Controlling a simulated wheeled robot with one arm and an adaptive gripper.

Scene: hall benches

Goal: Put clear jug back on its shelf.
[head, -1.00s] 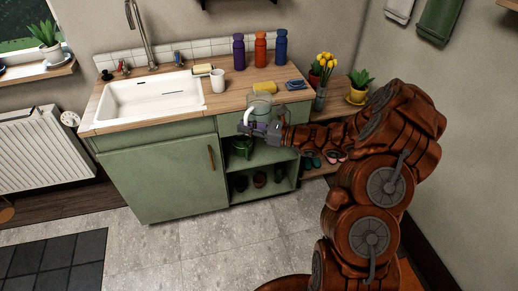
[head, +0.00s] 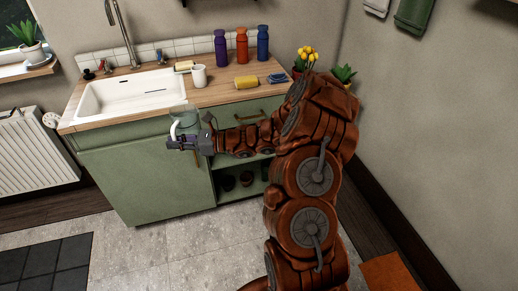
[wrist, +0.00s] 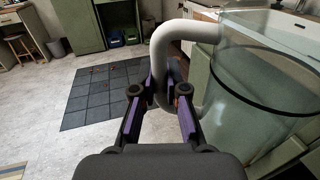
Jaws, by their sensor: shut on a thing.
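The clear jug (wrist: 262,105) is see-through with a white handle (wrist: 160,62), and it fills the right side of the wrist view. In the head view the jug (head: 184,116) is held upright in front of the counter's front edge. My gripper (head: 178,143) is shut on the jug's handle; in the wrist view its two fingers (wrist: 160,98) close on both sides of the handle. The open shelves (head: 245,180) of the green cabinet are below the counter, with dark pots (head: 246,178) in the lower part. My arm hides much of the upper shelf.
The counter (head: 215,95) carries a white sink (head: 125,92), a white mug (head: 199,76), a yellow roll (head: 247,82), a blue cloth (head: 276,78) and three bottles (head: 242,45). The tiled floor (head: 180,245) before the cabinet is clear. A radiator (head: 30,150) is at the left.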

